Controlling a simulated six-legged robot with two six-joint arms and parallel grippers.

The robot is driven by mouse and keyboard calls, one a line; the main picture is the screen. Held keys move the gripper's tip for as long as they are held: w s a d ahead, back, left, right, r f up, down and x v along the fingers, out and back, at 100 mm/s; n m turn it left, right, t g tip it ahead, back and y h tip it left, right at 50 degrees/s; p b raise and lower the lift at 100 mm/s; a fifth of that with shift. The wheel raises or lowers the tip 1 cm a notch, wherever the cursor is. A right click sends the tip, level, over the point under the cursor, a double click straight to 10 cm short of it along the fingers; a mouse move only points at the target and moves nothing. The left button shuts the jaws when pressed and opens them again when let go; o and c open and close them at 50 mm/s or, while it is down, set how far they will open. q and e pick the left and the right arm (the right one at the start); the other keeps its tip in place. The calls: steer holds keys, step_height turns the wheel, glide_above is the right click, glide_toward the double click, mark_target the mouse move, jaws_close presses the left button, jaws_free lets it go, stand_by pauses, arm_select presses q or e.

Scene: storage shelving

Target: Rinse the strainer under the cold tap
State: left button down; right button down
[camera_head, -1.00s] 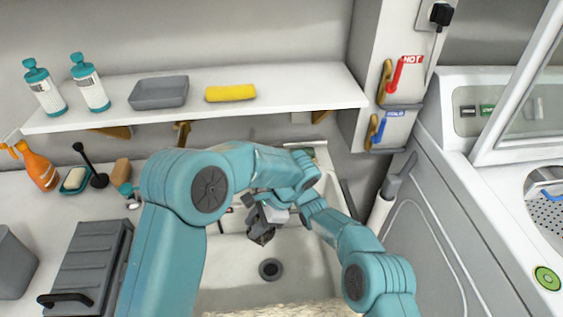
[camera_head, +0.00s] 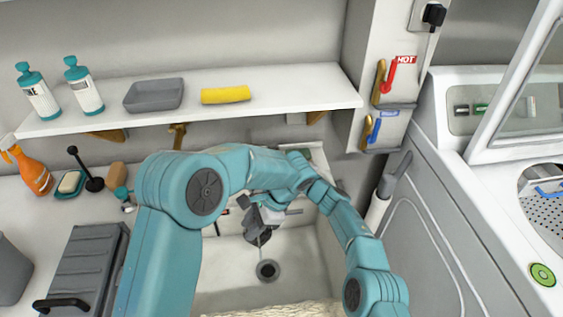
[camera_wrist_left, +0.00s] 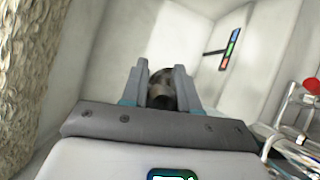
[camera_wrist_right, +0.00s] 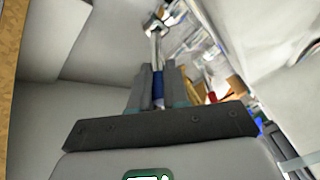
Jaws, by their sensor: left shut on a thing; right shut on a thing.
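The sink (camera_head: 225,265) holds a round drain (camera_head: 267,270). My left gripper (camera_head: 258,228) is over it, in front of the far wall. In the left wrist view its fingers (camera_wrist_left: 161,85) are shut on a dark, rounded thing (camera_wrist_left: 161,94); I cannot tell whether this is the strainer. My right gripper is hidden in the head view. In the right wrist view its fingers (camera_wrist_right: 157,90) are shut on a blue-handled thing (camera_wrist_right: 158,84) with a metal shaft. A blue lever (camera_head: 376,130) on the wall post sits below a red lever marked HOT (camera_head: 391,73).
An orange spray bottle (camera_head: 30,172) stands on the left counter. A fluffy cream thing (camera_head: 275,309) lines the sink's near edge.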

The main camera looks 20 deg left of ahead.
steer(key=shift+w+d, duration=0.15)
steer(key=shift+d, duration=0.1)
steer(key=c, duration=1.1)
jaws_free()
steer(key=shift+f, duration=0.1)
